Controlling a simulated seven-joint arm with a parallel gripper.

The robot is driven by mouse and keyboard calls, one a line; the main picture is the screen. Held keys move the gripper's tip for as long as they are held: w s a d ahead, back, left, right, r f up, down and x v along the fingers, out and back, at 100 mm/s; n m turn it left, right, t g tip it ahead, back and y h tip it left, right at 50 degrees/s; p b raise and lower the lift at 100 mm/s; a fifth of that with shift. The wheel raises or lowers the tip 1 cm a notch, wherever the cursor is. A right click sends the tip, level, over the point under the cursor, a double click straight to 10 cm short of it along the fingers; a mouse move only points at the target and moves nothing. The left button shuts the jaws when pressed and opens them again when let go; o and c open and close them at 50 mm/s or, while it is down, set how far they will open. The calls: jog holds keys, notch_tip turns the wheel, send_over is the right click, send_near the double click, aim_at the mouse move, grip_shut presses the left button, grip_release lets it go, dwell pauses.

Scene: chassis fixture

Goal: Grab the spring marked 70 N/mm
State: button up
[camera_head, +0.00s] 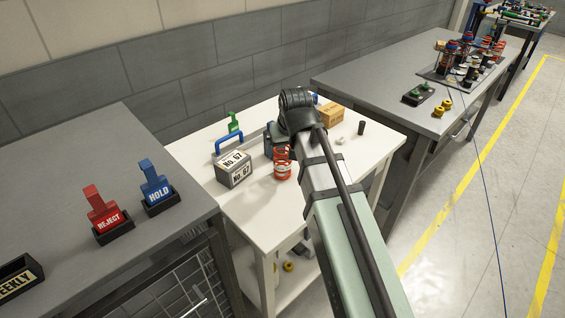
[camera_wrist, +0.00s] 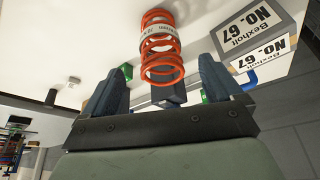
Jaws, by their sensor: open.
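An orange-red coil spring (camera_head: 283,170) stands upright on the white table, near my gripper (camera_head: 277,147). In the wrist view the spring (camera_wrist: 161,45) has a pale printed band (camera_wrist: 160,33), upside down and too small to read surely, so I cannot confirm 70 N/mm. In the wrist view my gripper (camera_wrist: 166,68) is open, its two dark fingers apart. The spring appears beyond and between the fingertips, and I see no grip on it. In the head view my arm hides part of the gripper and the table.
A box labelled No. 67 (camera_head: 234,169) stands left of the spring, near a blue handle (camera_head: 229,140). A cardboard box (camera_head: 329,114) and a dark cylinder (camera_head: 361,128) are at the right. REJECT (camera_head: 108,222) and HOLD (camera_head: 157,194) stamps stand on the left bench.

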aim_at(283, 162)
jog(key=shift+x, duration=3.4)
jog(key=c, duration=1.4)
jog(key=shift+r, duration=0.2)
